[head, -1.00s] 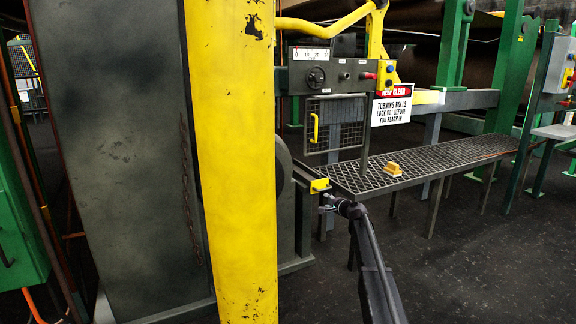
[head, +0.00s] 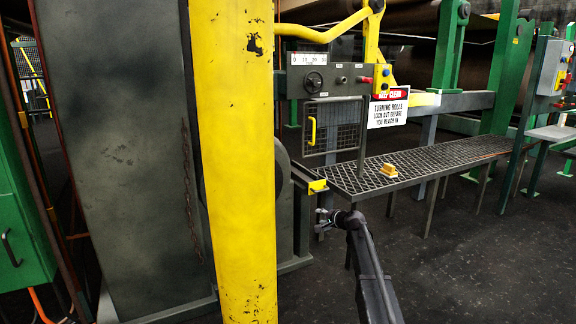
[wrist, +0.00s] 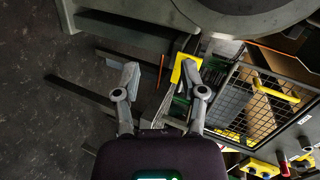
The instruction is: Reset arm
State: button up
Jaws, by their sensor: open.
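My gripper (head: 325,218) is at the end of my dark arm in the head view, just below a small yellow block (head: 317,187) at the end of a dark rail. In the wrist view my gripper (wrist: 160,82) has its two grey fingers apart, with nothing held between them. A yellow piece (wrist: 186,68) shows by the right fingertip there; I cannot tell from this view how far beyond it lies.
A grated walkway (head: 450,160) with a yellow-orange block (head: 388,170) on it stands right of my gripper. A mesh door (head: 333,127), control panel (head: 325,80) and warning sign (head: 388,108) are above. A yellow post (head: 232,160) stands left. Dark floor at right is open.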

jog(key=s+d+n+g+h+p, duration=0.1)
jog(key=s+n+g+h+p, duration=0.25)
jog(key=s, duration=1.25)
jog(key=s+d+r+n+g+h+p, duration=0.1)
jog(key=s+d+n+g+h+p, duration=0.25)
jog(key=s, duration=1.35)
jog(key=s+a+n+g+h+p, duration=0.1)
jog(key=s+n+g+p, duration=0.3)
jog(key=s, duration=1.2)
notch_tip(320, 180, up, 37)
jog(key=m+p, duration=0.1)
jog(key=p, duration=3.7)
jog(key=shift+w+d+g, duration=0.15)
jog(key=shift+d+g, duration=0.05)
jog(key=shift+g, duration=0.1)
